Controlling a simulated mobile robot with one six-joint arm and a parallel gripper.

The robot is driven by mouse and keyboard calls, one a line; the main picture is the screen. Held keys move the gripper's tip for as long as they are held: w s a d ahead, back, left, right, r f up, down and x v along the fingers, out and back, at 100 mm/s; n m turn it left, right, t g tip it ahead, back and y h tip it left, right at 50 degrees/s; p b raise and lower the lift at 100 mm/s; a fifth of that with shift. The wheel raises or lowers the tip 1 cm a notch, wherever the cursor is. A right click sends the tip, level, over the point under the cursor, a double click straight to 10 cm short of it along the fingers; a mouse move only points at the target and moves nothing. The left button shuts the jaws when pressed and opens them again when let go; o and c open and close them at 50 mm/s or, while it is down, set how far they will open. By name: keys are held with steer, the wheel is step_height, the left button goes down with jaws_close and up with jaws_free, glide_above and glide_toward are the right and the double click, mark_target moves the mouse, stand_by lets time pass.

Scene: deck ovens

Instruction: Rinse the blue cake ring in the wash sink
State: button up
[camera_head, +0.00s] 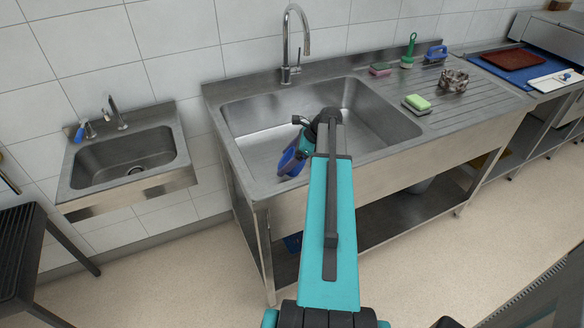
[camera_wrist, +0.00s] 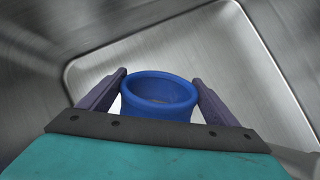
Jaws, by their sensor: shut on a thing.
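The blue cake ring (camera_wrist: 158,88) is a short round band, held between the two fingers of my gripper (camera_wrist: 158,97) in the wrist view. In the head view the blue ring (camera_head: 291,160) shows at the end of my arm, partly hidden by my gripper (camera_head: 297,152). It is over the left part of the large steel wash sink (camera_head: 382,117), within the basin's outline. The steel basin floor (camera_wrist: 225,55) lies beyond it in the wrist view. I cannot tell whether the ring touches the basin. The tall faucet (camera_head: 287,45) stands behind the sink, and I see no water running.
A green-topped sponge (camera_head: 417,102), a pink sponge (camera_head: 380,69), a green brush (camera_head: 409,52), a blue-handled brush (camera_head: 436,53) and a patterned object (camera_head: 453,80) sit around the drainboard (camera_head: 482,90). A small hand basin (camera_head: 128,158) is at left.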

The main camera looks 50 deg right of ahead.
step_height(320, 180, up, 22)
steer(key=p, duration=1.3)
steer(key=shift+p, duration=0.35)
stand_by(1.7)
steer(key=shift+f, duration=0.1)
stand_by(2.2)
steer(key=shift+r+p, duration=1.25)
steer(key=shift+r, duration=0.75)
